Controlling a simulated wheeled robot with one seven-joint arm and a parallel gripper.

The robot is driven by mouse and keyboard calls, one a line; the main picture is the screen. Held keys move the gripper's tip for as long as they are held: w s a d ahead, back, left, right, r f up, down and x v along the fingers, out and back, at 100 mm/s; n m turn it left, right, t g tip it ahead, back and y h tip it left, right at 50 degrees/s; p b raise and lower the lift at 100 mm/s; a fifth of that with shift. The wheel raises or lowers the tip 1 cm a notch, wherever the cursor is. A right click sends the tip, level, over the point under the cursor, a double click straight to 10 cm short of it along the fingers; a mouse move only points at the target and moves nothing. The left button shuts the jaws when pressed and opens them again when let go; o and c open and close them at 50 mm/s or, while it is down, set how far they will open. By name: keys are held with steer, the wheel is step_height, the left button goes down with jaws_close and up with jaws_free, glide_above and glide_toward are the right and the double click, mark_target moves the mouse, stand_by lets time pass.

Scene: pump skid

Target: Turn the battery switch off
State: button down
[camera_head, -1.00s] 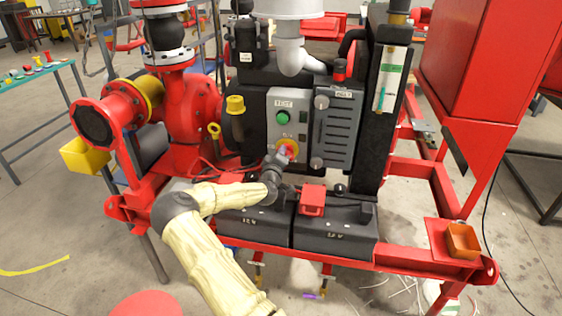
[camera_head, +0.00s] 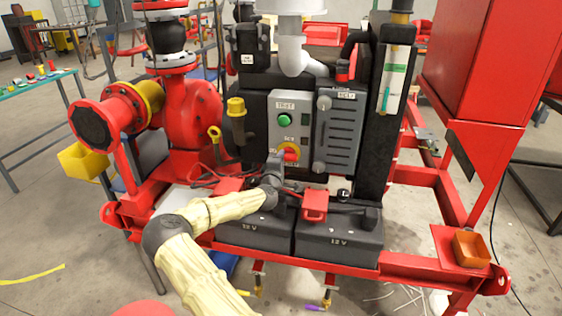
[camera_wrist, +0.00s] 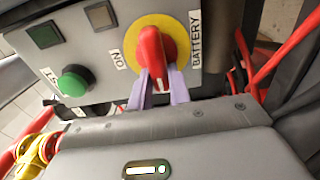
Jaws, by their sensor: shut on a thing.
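The battery switch is a red handle (camera_head: 291,152) on a round yellow plate, low on the grey control box (camera_head: 276,106). In the wrist view the red handle (camera_wrist: 151,52) stands roughly up and down on its yellow plate (camera_wrist: 172,27). An ON label (camera_wrist: 117,59) is at its left and a BATTERY label (camera_wrist: 195,40) at its right. My gripper (camera_wrist: 158,80) has its two pale purple fingers shut on the lower end of the handle. In the head view my gripper (camera_head: 279,161) reaches the switch from below, partly covering it.
A green start button (camera_wrist: 73,82) sits beside the switch; a green TEST button (camera_head: 284,120) shows in the head view. Two black 12 V batteries (camera_head: 338,243) lie below, with red terminal covers (camera_head: 314,205) and cables close to my arm. A grey finned box (camera_head: 341,133) stands at right.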

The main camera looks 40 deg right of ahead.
steer(key=c, duration=1.3)
jaws_free()
steer(key=v, duration=1.7)
steer(key=shift+s+b, duration=0.2)
steer(key=shift+b, duration=0.25)
steer(key=shift+a, duration=0.1)
